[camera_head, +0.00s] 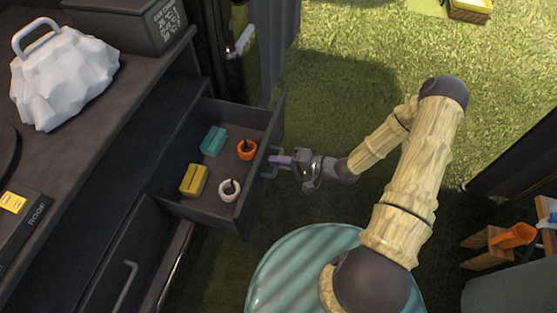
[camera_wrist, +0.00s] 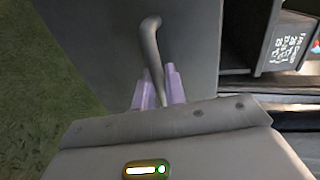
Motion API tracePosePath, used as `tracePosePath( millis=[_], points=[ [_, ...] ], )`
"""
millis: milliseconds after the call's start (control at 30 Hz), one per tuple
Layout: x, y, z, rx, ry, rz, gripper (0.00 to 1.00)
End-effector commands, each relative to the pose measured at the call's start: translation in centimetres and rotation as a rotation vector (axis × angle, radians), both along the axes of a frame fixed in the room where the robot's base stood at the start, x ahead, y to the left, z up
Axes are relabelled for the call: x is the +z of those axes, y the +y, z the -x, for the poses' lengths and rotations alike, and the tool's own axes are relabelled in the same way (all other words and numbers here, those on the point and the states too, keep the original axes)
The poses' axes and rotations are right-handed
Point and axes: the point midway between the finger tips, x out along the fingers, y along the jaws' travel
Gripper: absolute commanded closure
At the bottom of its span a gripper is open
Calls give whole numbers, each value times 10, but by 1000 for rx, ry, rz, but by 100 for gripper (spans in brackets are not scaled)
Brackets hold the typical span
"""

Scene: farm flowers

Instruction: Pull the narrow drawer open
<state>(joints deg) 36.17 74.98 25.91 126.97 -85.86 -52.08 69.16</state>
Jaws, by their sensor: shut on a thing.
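The narrow drawer (camera_head: 228,214) stands pulled out of the dark cabinet (camera_head: 170,85) in the head view. Inside it lie a teal block (camera_head: 213,141), a yellow block (camera_head: 194,180), an orange ring (camera_head: 247,149) and a white ring (camera_head: 230,189). My gripper (camera_head: 278,161) is at the drawer's front. In the wrist view its purple fingers (camera_wrist: 159,90) are shut on the grey bar handle (camera_wrist: 150,42), one finger on each side. The handle's lower end is hidden behind the gripper body.
A white lumpy object with a handle (camera_head: 64,75) and a dark box (camera_head: 130,20) stand on the cabinet top. Another drawer or door with a bar handle (camera_head: 125,287) is below left. Grass floor (camera_head: 340,90) is open behind my arm. A wooden crate (camera_head: 488,247) stands at right.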

Motion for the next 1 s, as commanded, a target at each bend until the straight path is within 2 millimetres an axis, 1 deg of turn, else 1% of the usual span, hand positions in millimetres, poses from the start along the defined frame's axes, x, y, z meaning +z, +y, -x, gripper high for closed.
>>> tracePosePath(
  millis=[33,100,500,633,767,867,1000],
  points=[
    [-1,-1,0,-1,1,3,82],
    [-1,-1,0,-1,1,3,70],
    [0,-1,0,-2,0,1,70],
    [2,-6,1,-3,0,1,70],
    [6,-19,5,-5,0,2,70],
    [10,-35,11,-5,0,3,70],
    [16,-61,20,-5,0,3,70]
  ],
)
